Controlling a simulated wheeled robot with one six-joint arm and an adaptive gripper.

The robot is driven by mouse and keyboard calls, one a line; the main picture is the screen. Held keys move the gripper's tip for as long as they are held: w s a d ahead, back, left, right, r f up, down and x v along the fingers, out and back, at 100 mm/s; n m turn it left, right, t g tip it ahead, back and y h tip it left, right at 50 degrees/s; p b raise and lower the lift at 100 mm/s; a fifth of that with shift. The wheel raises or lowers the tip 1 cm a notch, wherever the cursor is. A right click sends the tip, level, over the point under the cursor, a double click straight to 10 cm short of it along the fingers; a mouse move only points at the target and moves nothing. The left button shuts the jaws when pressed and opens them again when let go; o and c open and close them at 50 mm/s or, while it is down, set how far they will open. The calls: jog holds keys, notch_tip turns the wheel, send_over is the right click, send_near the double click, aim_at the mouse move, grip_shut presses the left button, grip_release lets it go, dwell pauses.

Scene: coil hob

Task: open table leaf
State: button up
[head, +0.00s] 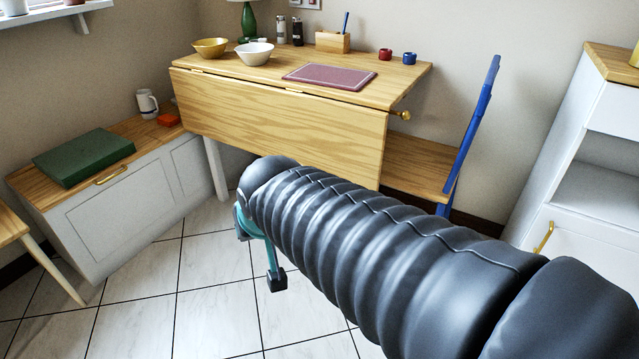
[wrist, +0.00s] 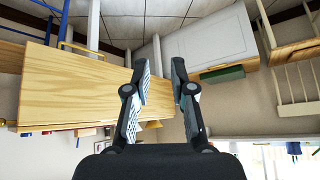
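The table leaf (head: 290,125) is a wide light-wood panel hanging down along the front of the wooden table (head: 240,72). In the wrist view, which looks upside down, the leaf (wrist: 70,88) fills the left side. A small brass knob (head: 403,115) sticks out at the table's right end, just under the top. My gripper (wrist: 160,70) is open and empty, its two dark fingers apart, with the leaf to their left in the wrist view. I see no contact with the leaf.
On the tabletop are a gold bowl (head: 210,47), a white bowl (head: 255,53), a mauve board (head: 330,76) and small cups. A blue chair (head: 473,130) stands at the right end. A white bench (head: 130,205) stands left. Tiled floor is clear before the table.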

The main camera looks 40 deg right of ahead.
jog(key=w+d+f+m+t+h+b, duration=0.25)
jog(key=w+d+f+m, duration=0.35)
jog(key=w+d, duration=0.45)
jog(key=w+d+f+m+t+h+b, duration=0.1)
jog(key=w+d+f+m+t+b, duration=0.2)
jog(key=w+d+f, duration=0.6)
jog(key=d+f+m+t+h+b, duration=0.4)
jog(key=d+f+m, duration=0.5)
jog(key=d+f, duration=0.6)
jog(key=shift+t+y, duration=0.55)
jog(key=shift+y, duration=0.1)
jog(key=x, duration=0.9)
jog(key=b+x, duration=0.1)
jog(key=x, duration=0.3)
jog(key=shift+w+d+r, duration=0.1)
jog(key=shift+d+r, duration=0.15)
jog(key=shift+r, duration=0.05)
grip_shut()
